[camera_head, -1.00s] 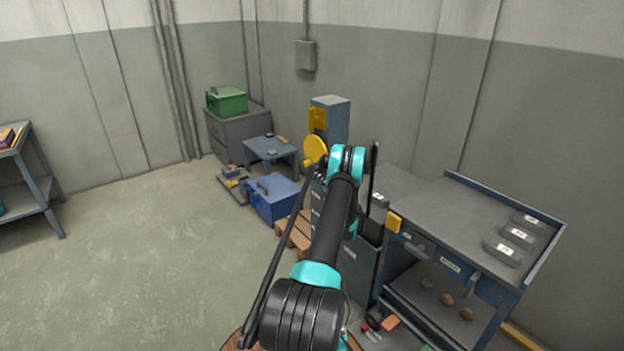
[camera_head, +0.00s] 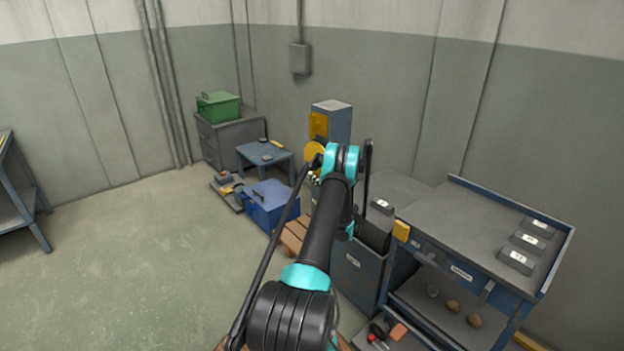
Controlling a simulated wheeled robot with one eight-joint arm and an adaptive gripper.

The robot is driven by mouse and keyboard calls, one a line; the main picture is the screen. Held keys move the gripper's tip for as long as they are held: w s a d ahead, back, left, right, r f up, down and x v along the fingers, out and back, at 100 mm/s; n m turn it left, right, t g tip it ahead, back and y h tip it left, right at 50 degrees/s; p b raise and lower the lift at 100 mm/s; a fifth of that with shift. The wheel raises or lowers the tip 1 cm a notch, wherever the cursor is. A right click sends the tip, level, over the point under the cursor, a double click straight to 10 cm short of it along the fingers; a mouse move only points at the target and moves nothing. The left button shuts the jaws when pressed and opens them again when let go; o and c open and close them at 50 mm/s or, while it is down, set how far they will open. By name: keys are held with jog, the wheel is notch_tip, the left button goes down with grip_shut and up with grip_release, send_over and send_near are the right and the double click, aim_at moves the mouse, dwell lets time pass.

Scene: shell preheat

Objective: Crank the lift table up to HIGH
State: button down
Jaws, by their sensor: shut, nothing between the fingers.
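A yellow crank wheel (camera_head: 314,151) sits low on the front of a blue-grey column (camera_head: 338,122), which also carries a yellow plate (camera_head: 318,124). My gripper (camera_head: 312,177) is shut and empty, just in front of and below the wheel, partly hidden by my arm. I cannot tell whether it touches the wheel. A low blue table (camera_head: 262,149) stands left of the column with small items on top. I cannot tell which table the crank lifts, and no HIGH mark is readable.
A blue box (camera_head: 270,207) and a wooden pallet (camera_head: 293,236) lie on the floor left of my arm. A grey cabinet (camera_head: 230,145) bears a green box (camera_head: 218,106). A workbench (camera_head: 470,227) with labelled blocks stands at right.

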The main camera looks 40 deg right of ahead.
aim_at(306, 172)
jog(key=shift+w+a, duration=0.1)
jog(key=shift+w, duration=0.5)
jog(key=shift+x, duration=1.05)
jog(key=shift+w, duration=0.4)
jog(key=shift+w+a+t, duration=0.1)
jog(key=shift+w+t, duration=0.05)
jog(key=shift+t, duration=0.15)
jog(key=shift+w+r+t, duration=0.15)
jog(key=shift+w+t, duration=0.05)
jog(key=shift+t, duration=0.3)
